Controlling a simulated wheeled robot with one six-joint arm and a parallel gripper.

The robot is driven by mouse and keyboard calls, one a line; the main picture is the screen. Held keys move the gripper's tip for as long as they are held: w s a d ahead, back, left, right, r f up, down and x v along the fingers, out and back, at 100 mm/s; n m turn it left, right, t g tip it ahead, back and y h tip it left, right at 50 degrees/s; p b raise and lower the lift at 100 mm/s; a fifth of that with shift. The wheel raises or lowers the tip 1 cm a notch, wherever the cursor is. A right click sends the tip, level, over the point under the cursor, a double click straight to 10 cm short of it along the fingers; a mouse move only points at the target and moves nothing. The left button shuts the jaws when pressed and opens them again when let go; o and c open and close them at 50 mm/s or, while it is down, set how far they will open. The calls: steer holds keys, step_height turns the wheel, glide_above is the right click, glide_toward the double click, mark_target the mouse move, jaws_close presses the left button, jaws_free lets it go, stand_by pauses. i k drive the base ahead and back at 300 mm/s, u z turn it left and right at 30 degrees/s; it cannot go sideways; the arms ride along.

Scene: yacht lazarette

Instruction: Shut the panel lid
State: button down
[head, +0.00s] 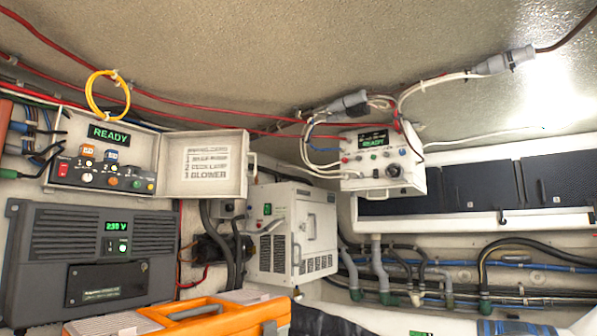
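The panel lid (203,166) is a white, hinged cover with printed labels on its inner face. It stands open, swung out to the right of the control panel (104,168), and a small handle shows at its right edge. The panel is a shallow white box on the left wall, with a green READY display, a red switch, and several coloured knobs and buttons. The panel's face is uncovered. My gripper is not in view.
A grey power unit (90,250) sits below the panel. An orange toolbox (235,318) is close at the bottom. A white equipment cabinet (292,232) and a second READY box (378,160) stand to the right. Red cables run along the ceiling, and a yellow coil (92,92) hangs above the panel.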

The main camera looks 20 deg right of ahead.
mark_target(209, 164)
steer(key=z, duration=0.1)
steer(key=i, duration=1)
steer(key=u, duration=0.35)
